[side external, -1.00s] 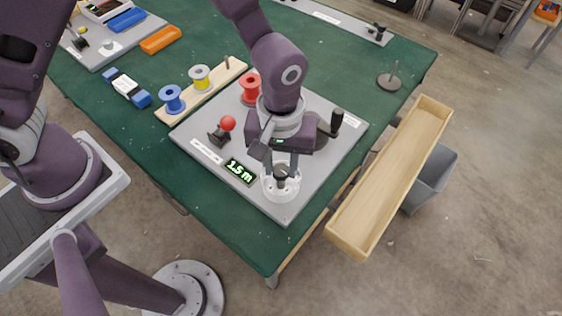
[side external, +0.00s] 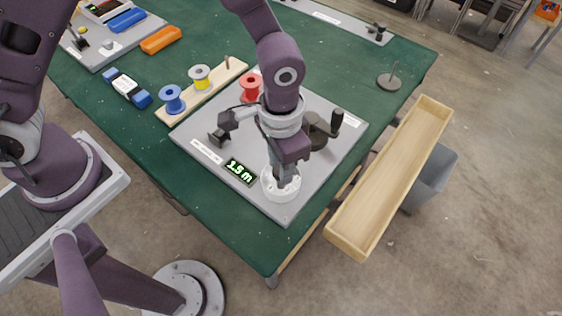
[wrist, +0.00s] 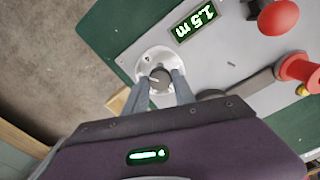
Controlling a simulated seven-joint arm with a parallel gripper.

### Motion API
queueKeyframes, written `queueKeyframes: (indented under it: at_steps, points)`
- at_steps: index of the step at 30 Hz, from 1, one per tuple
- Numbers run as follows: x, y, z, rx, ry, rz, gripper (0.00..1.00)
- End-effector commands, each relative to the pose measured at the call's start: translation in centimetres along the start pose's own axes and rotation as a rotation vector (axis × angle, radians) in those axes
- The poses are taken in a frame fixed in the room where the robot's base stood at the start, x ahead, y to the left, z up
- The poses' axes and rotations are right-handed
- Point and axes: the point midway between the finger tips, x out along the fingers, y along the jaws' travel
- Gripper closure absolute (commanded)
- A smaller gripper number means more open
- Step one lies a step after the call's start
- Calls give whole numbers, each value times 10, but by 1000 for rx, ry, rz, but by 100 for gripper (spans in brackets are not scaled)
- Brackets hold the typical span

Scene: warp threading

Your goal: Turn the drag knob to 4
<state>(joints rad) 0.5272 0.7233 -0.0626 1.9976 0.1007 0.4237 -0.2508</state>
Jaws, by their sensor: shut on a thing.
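The drag knob is a small dark knob (wrist: 159,79) with a light pointer line, on a round white dial (side external: 281,190) at the near corner of the grey panel. My gripper (wrist: 160,88) points down at the dial, with its fingers shut on the knob from both sides. In the side view my gripper (side external: 284,175) hides most of the knob. The dial's numbers are mostly too small or hidden to read, so I cannot tell which one the pointer meets.
The grey panel (side external: 240,203) also carries a display (side external: 240,171) reading 1.5 m, a red ball-topped lever (wrist: 278,17), a red spool (side external: 250,88) and a black-handled crank (side external: 336,122). Blue (side external: 172,100) and yellow (side external: 200,78) spools stand behind. A wooden trough (side external: 385,185) lies right of the table.

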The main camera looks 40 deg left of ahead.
Motion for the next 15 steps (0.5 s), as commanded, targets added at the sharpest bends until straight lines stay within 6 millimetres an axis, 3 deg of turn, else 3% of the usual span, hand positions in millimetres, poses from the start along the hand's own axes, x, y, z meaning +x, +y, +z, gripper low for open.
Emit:
queueKeyframes:
  at_steps: [15]
  points:
    - [-1,0,-1,419,2,0,100]
